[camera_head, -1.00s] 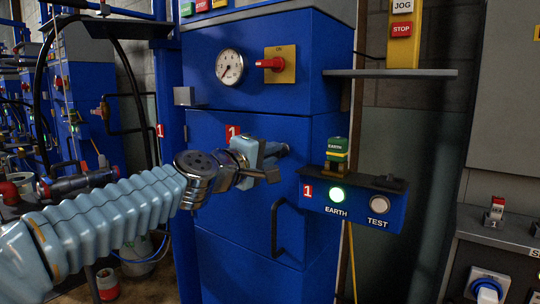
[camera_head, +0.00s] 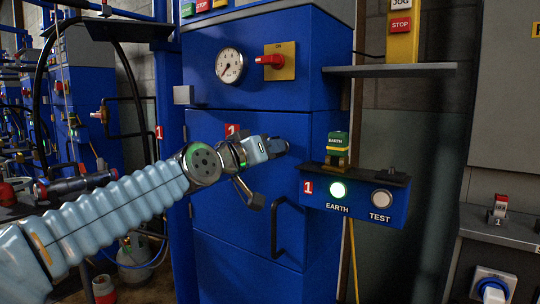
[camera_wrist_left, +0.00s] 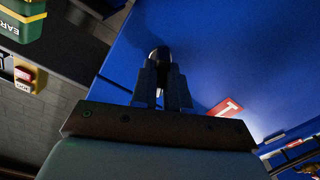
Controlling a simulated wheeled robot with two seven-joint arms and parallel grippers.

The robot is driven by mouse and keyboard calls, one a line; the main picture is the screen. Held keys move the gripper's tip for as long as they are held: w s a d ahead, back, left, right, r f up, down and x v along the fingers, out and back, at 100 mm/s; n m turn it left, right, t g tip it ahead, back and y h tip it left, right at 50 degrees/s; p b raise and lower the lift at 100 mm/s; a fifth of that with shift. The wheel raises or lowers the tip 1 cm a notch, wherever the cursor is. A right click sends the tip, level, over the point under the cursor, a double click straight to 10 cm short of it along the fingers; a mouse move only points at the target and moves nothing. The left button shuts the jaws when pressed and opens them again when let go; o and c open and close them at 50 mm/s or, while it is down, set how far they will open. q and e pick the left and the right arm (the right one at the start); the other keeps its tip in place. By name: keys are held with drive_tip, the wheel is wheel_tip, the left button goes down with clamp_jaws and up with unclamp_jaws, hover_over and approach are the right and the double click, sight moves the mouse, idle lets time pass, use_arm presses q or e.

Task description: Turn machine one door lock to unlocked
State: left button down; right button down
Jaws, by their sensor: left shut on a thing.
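The blue door (camera_head: 235,215) of machine one carries a red number 1 label (camera_head: 232,131) and a black pull handle (camera_head: 274,232). My left gripper (camera_head: 278,147) is at the door's upper right part, its fingers shut on the door lock. In the left wrist view the fingers (camera_wrist_left: 161,88) close around the dark lock knob (camera_wrist_left: 160,56), in front of the blue door. The fingers hide most of the lock, so I cannot read its position. My right gripper is not in view.
Above the door are a pressure gauge (camera_head: 229,66) and a red rotary switch (camera_head: 269,61). To the right, a blue box (camera_head: 358,202) has a lit EARTH lamp (camera_head: 338,190) and a TEST button (camera_head: 382,198). A grey shelf (camera_head: 390,70) juts out above it.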

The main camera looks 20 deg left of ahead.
use_arm(q)
drive_tip(key=m+b, duration=0.2)
drive_tip(key=m, duration=0.3)
drive_tip(key=shift+b, duration=0.3)
idle(0.4)
drive_tip(key=c, duration=1.1)
unclamp_jaws()
drive_tip(key=shift+d, duration=0.1)
drive_tip(key=b+v, duration=0.2)
drive_tip(key=v, duration=1.1)
drive_tip(key=shift+s+b, duration=0.35)
drive_tip(key=shift+b, duration=0.05)
